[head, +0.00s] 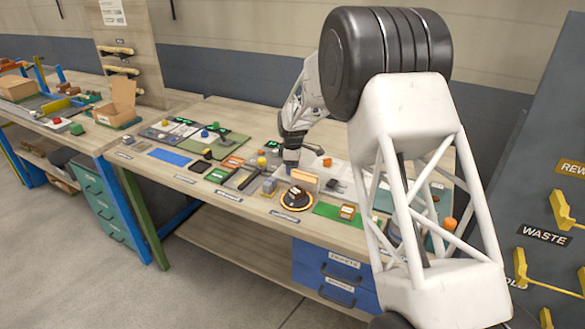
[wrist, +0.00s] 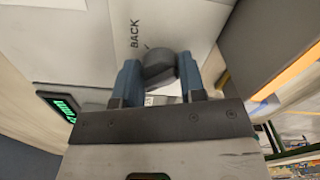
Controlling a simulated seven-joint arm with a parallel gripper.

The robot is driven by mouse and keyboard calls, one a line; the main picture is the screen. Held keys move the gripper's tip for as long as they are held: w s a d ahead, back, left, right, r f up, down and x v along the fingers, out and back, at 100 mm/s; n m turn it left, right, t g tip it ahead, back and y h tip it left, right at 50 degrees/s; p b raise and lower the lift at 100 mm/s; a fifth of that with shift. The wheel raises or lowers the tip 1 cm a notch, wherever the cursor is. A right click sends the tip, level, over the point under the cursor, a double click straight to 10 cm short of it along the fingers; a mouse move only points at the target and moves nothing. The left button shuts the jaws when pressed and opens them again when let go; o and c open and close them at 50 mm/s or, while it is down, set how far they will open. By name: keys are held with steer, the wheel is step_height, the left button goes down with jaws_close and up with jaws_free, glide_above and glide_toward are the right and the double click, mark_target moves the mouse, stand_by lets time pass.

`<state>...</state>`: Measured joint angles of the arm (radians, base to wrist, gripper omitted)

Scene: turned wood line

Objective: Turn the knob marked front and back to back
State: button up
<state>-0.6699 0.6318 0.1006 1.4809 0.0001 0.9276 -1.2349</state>
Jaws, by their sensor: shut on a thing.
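The knob (wrist: 158,68) is dark grey and rounded, on a pale panel (wrist: 60,40) in the wrist view. The word BACK (wrist: 135,34) is printed on the panel just above it, with a short dark mark beside the knob's top edge. A small pale label below the knob is mostly hidden, so I cannot read it. My gripper (wrist: 159,62) is shut on the knob, one blue-grey finger on each side. In the head view my gripper (head: 291,157) is low over the workbench, and the knob is hidden there.
A small display with green characters (wrist: 62,105) sits left of the gripper in the wrist view. In the head view a round dark turntable (head: 296,199) stands in front of my gripper on the workbench (head: 225,212). Several coloured mats and blocks lie to the left.

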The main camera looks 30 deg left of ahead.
steer(key=shift+m, duration=0.4)
steer(key=m, duration=0.3)
steer(key=shift+s+m, duration=0.1)
steer(key=shift+m, duration=0.2)
steer(key=m, duration=0.4)
steer(key=shift+m, duration=0.3)
steer(key=m, duration=0.4)
steer(key=shift+s+m, duration=0.1)
steer(key=shift+m, duration=0.2)
steer(key=m, duration=0.4)
steer(key=shift+a+m, duration=0.1)
steer(key=shift+m, duration=0.2)
steer(key=o, duration=0.9)
